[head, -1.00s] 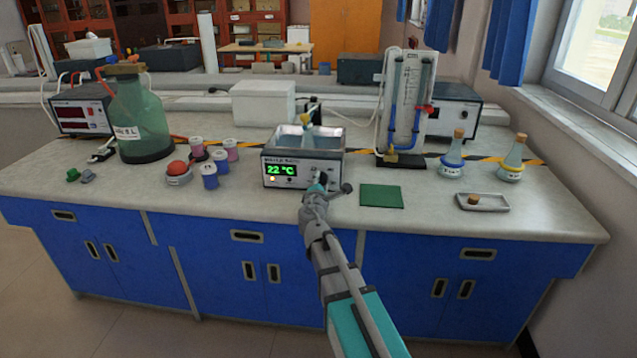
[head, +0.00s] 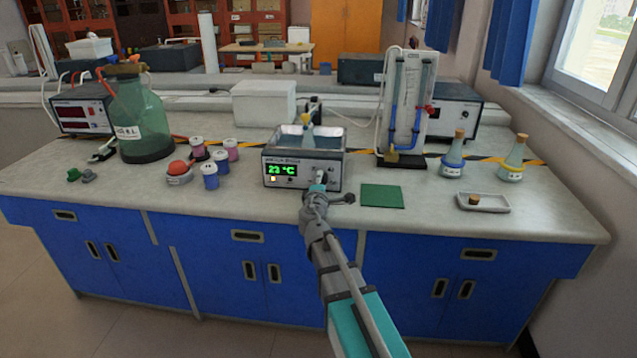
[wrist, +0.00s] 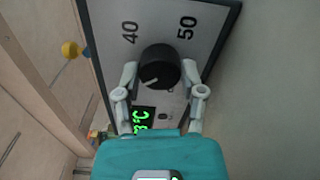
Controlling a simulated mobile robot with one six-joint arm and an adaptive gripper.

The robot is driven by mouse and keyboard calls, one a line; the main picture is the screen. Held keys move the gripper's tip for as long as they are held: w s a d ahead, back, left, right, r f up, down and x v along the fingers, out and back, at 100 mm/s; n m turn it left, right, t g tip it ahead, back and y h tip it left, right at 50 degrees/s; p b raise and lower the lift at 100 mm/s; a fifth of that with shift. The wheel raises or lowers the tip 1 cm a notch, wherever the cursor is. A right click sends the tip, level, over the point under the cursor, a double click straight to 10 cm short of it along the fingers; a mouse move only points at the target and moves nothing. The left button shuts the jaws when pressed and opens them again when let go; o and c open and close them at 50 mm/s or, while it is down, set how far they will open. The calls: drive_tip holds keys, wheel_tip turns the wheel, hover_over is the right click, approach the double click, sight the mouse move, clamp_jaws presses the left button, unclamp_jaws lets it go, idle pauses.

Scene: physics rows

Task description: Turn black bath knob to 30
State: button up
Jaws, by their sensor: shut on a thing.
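The black bath knob (wrist: 160,67) sits on the grey front panel of the water bath, with the printed marks 40 and 50 beside it in the wrist view. My gripper (wrist: 161,76) has one finger on each side of the knob and is shut on it. A light pointer line shows on the knob's face. In the head view the bath (head: 303,158) stands on the bench and its green display (head: 281,170) reads 23 °C. The knob is mostly hidden there behind my gripper (head: 320,180).
A green mat (head: 382,196) lies to the right of the bath, with a small tray (head: 483,203) farther right. Several lidded jars and a red-topped button (head: 178,170) stand to the left. A glass apparatus (head: 408,105) stands behind right.

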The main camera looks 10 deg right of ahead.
drive_tip(key=o, duration=1.1)
drive_tip(key=shift+w, duration=0.15)
drive_tip(key=shift+o, duration=0.2)
drive_tip(key=shift+s, duration=0.3)
drive_tip(key=v, duration=1.1)
drive_tip(key=shift+s, duration=0.25)
drive_tip(key=shift+a, duration=0.15)
